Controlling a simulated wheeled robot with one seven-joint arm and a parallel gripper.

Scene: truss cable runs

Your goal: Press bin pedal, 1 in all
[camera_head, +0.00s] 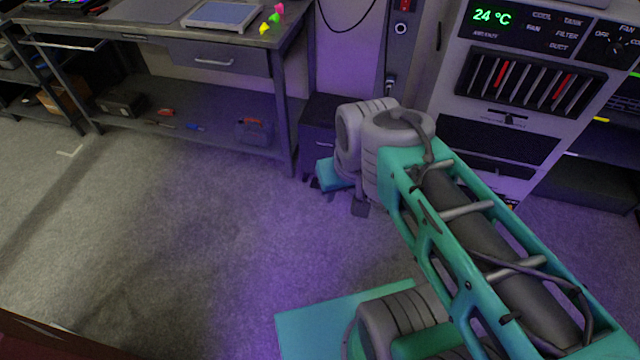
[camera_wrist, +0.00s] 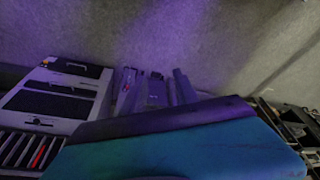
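A dark bin-like box (camera_head: 319,122) stands on the floor between the workbench and the pale cabinet in the head view. My grey arm joint hides its right side. A small dark plate (camera_head: 361,207) shows low in front of it, just below my arm; I cannot tell whether it is the bin pedal or part of my gripper. A teal part of my arm's end (camera_head: 333,175) shows beside it, in front of the box. My gripper's fingers cannot be made out in either view. My own teal link covers the lower wrist view.
The workbench (camera_head: 214,62) with drawer and lower shelf stands at left. The pale cabinet (camera_head: 498,125) with a 24 °C display stands at right and shows inverted in the wrist view (camera_wrist: 52,97). The grey floor (camera_head: 190,235) in front is clear.

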